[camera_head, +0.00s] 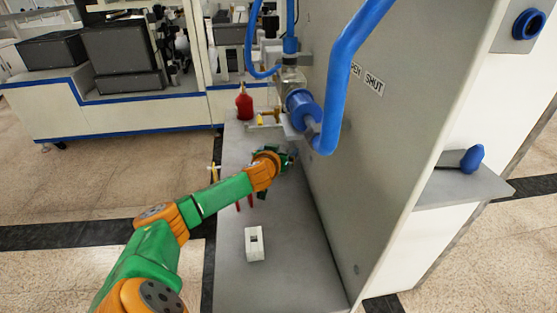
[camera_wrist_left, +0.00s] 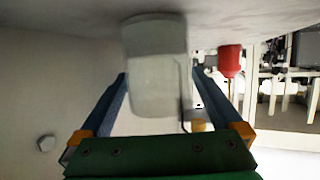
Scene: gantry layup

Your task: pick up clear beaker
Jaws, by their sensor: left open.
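The clear beaker (camera_wrist_left: 157,62) shows in the left wrist view as a pale, see-through vessel near the grey bench surface. That view appears upside down. The fingers of my left gripper (camera_wrist_left: 160,76) are spread apart, one on each side of the beaker in the picture. I cannot tell whether they touch it. In the head view my left gripper (camera_head: 286,158) is low over the bench, close to the grey panel, and I cannot make out the beaker there. My right gripper is not in view.
The grey bench (camera_head: 290,280) carries a white block (camera_head: 255,244) near the front and a red bottle (camera_head: 244,105) behind my gripper. A tall grey panel (camera_head: 400,130) with a blue pipe (camera_head: 335,90) bounds the bench on the right. The bench front is largely clear.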

